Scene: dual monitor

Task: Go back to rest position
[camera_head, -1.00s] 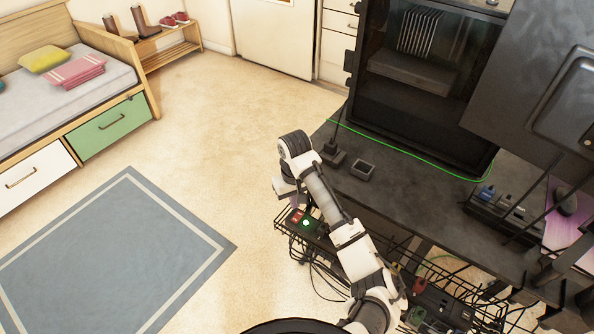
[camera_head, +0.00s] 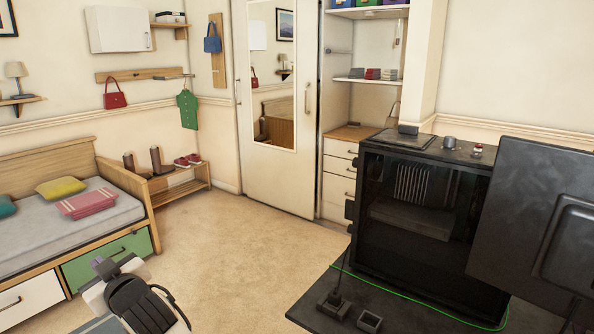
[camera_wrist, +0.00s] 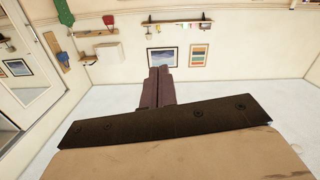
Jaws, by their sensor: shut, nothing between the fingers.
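My gripper (camera_wrist: 160,85) shows in the wrist view with its two dark reddish fingers pressed together and nothing between them. It points at a far wall with framed pictures and touches nothing. In the head view part of my white and black arm stands at the lower left, in front of the bed. The fingers cannot be made out there.
A black desk (camera_head: 390,318) with a dark glass-fronted computer case (camera_head: 420,215) and a monitor (camera_head: 540,215) stands at the right. A bed (camera_head: 40,240) is at the left. The beige floor (camera_head: 240,255) between them is clear. The wrist view appears upside down.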

